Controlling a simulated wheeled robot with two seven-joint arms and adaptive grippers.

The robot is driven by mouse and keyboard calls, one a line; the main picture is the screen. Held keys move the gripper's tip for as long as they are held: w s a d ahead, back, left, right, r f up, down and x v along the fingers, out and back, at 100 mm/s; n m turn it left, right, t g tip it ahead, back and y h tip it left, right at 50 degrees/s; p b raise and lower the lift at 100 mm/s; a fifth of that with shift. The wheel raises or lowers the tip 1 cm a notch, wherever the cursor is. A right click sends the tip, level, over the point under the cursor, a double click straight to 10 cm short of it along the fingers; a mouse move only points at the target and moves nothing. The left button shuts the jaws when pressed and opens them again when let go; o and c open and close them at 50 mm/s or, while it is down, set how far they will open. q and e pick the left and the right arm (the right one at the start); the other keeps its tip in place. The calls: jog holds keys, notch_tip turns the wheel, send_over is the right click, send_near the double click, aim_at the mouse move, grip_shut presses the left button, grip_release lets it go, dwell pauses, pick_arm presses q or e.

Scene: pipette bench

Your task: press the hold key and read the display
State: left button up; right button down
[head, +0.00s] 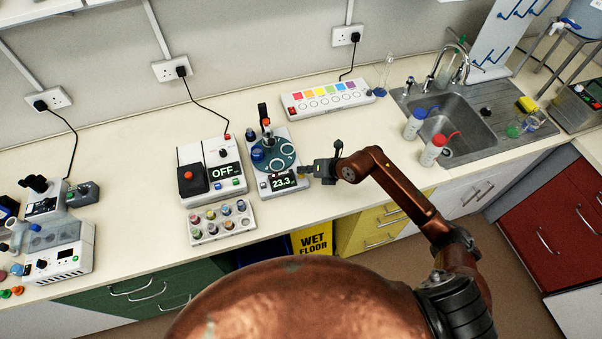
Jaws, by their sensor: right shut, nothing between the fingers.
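A white instrument (265,192) stands mid-bench. It carries a round teal plate (272,160) with white rings and an upright part with an orange top. Its dark display (283,182) is lit and reads about 23.3 in white digits; a smaller mark after them is too small to read. My right gripper (308,172) is shut and empty at the right end of this display. Its tips are over or beside the instrument's front right corner; I cannot tell whether they touch it. The hold key is not clearly visible, perhaps hidden by the gripper. My left gripper is out of view.
Left of the instrument stands a white unit (224,144) whose display reads OFF, with a rack (221,222) of coloured caps in front. A strip with coloured squares (327,97) lies behind. Bottles (433,150) stand by the sink (462,128).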

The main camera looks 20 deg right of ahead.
aim_at(303, 175)
jog(key=shift+r, duration=0.55)
jog(key=shift+p, duration=0.3)
notch_tip(303, 175, up, 6)
jog(key=p, duration=0.4)
jog(key=shift+p, duration=0.35)
